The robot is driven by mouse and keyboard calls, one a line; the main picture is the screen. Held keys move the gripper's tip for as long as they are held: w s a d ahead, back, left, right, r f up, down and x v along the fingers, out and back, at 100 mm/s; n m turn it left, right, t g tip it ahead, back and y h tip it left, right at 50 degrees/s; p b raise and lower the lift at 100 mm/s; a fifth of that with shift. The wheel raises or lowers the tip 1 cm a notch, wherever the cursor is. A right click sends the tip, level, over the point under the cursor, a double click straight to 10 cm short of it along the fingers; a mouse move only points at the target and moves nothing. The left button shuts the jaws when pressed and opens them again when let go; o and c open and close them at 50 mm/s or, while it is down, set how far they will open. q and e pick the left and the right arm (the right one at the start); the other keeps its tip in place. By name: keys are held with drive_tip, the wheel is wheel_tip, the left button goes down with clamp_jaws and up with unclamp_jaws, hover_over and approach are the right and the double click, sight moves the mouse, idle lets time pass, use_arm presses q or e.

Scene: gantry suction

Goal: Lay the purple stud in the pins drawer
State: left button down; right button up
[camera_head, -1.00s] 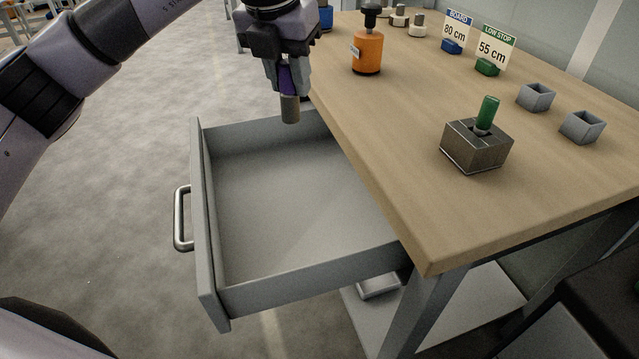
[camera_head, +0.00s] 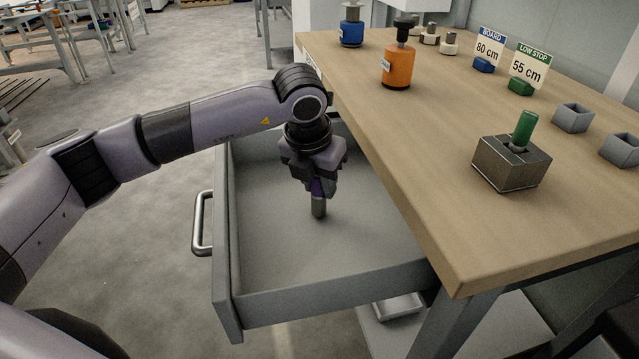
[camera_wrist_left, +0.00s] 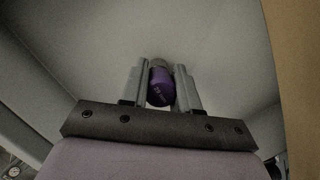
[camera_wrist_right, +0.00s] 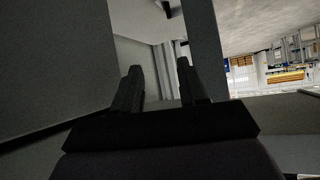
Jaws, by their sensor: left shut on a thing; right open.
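The purple stud (camera_head: 318,206) has a purple upper part and a grey lower end. My left gripper (camera_head: 316,188) is shut on its purple part and holds it upright, grey end down, inside the open grey drawer (camera_head: 330,289). Whether the stud touches the drawer floor I cannot tell. In the left wrist view the purple end (camera_wrist_left: 160,88) sits between the two fingers (camera_wrist_left: 160,92), with the drawer floor behind. My right gripper (camera_wrist_right: 158,85) shows only in its own wrist view, open and empty, near grey panels.
The wooden table (camera_head: 420,150) borders the drawer on the right. It carries a metal block (camera_head: 511,164) with a green stud (camera_head: 524,130), an orange container (camera_head: 397,66), a blue one (camera_head: 352,30), signs and grey cups (camera_head: 573,117). The drawer is otherwise empty. Its handle (camera_head: 200,224) faces left.

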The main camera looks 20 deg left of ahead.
use_arm(q)
drive_tip(key=shift+f, duration=0.15)
drive_tip(key=shift+f, duration=0.1)
drive_tip(key=c, duration=0.8)
unclamp_jaws()
